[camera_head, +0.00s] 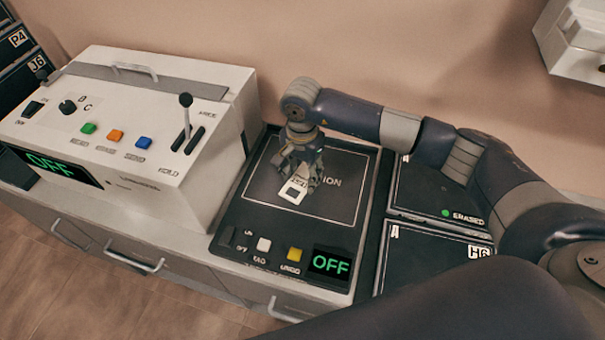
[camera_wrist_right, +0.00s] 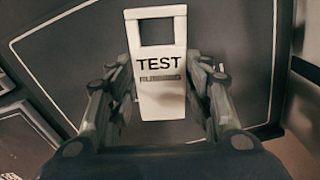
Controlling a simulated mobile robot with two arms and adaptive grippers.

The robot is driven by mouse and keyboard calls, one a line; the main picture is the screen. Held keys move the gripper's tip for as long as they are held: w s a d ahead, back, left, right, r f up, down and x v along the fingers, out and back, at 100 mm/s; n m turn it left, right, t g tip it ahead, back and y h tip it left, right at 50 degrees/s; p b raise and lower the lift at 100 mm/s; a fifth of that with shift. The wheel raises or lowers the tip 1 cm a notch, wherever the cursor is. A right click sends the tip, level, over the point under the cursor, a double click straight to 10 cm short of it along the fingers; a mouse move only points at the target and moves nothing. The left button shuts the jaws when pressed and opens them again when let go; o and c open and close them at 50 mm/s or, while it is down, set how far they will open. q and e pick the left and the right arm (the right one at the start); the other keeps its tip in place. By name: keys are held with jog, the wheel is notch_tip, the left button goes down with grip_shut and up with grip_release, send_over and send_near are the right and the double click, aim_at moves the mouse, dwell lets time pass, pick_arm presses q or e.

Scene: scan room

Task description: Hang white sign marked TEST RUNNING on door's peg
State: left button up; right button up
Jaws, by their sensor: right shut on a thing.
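The white sign (camera_head: 293,191) is a small plate with a square opening at one end. In the right wrist view the sign (camera_wrist_right: 161,88) reads TEST in black, with a smaller dark line below that is too blurred to read. My right gripper (camera_head: 299,176) is shut on the sign, with one finger at each side edge. It points down over the dark panel of the console with the OFF display. I cannot tell whether the sign touches the panel. The door, its peg and my left gripper are not in view.
The black-topped console (camera_head: 232,215) has switches, buttons and a green OFF display (camera_head: 330,264). A white control box (camera_head: 130,115) with a lever stands to its left. Dark cassettes (camera_head: 432,248) lie to its right, partly behind my arm. A wall runs behind.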

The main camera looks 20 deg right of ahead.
aim_at(301, 183)
jog(key=shift+s+r+p, duration=0.1)
jog(key=shift+r+p, duration=0.05)
jog(key=shift+p, duration=0.3)
notch_tip(301, 183, up, 3)
jog(key=shift+f+b, duration=0.15)
jog(key=shift+b, duration=0.6)
jog(key=shift+s+a+r, duration=0.3)
jog(key=shift+s+a, duration=0.05)
jog(key=shift+s, duration=0.05)
jog(key=s+a+b, duration=0.1)
jog(key=s+a, duration=0.1)
jog(key=s, duration=0.2)
jog(key=s+a+r+b, duration=0.1)
jog(key=s+a, duration=0.2)
jog(key=s+a+b, duration=0.1)
jog(key=s+a, duration=0.1)
jog(key=s, duration=0.2)
jog(key=shift+s+a+r, duration=0.25)
jog(key=shift+s, duration=0.1)
jog(key=shift+s+a+r, duration=0.15)
jog(key=shift+s, duration=0.25)
